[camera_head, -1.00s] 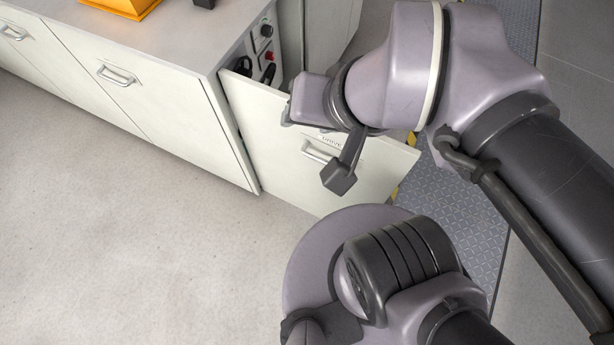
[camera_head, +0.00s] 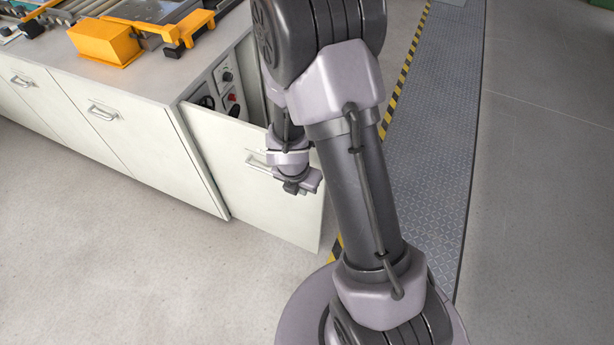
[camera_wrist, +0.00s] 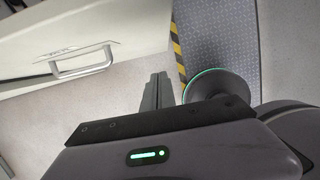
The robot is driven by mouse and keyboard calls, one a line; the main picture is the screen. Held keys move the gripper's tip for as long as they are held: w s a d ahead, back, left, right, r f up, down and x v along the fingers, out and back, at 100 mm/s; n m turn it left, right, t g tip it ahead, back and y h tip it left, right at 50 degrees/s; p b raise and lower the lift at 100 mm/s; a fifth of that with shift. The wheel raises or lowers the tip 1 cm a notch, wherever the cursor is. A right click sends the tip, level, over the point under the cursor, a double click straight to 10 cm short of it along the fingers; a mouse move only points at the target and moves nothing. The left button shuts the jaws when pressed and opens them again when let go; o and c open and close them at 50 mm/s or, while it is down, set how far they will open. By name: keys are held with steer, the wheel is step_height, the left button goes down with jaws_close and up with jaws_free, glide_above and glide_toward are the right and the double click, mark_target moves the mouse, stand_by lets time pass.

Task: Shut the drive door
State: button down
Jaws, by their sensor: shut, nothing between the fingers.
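The drive door (camera_head: 225,155) is a cream cabinet door standing open at the right end of the cabinet row. Its silver bar handle (camera_head: 258,163) is partly beside my wrist in the head view. My gripper (camera_head: 300,187) hangs in front of the door's outer face, right of the handle; its fingers are hard to make out there. In the wrist view the door (camera_wrist: 60,25) and handle (camera_wrist: 85,62) lie at upper left. My gripper fingers (camera_wrist: 158,80) are shut and empty, right of the handle and apart from it.
Behind the open door is a control panel (camera_head: 228,78) with knobs and a red button. The cabinet top (camera_head: 150,75) carries orange equipment (camera_head: 105,42). A grey tread-plate strip (camera_head: 440,130) with yellow-black edging runs at right. The floor in front is clear.

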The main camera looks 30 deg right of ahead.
steer(key=w+d+f+b, duration=0.4)
steer(key=d+f+b, duration=0.1)
steer(key=f, duration=0.3)
steer(key=shift+f, duration=0.25)
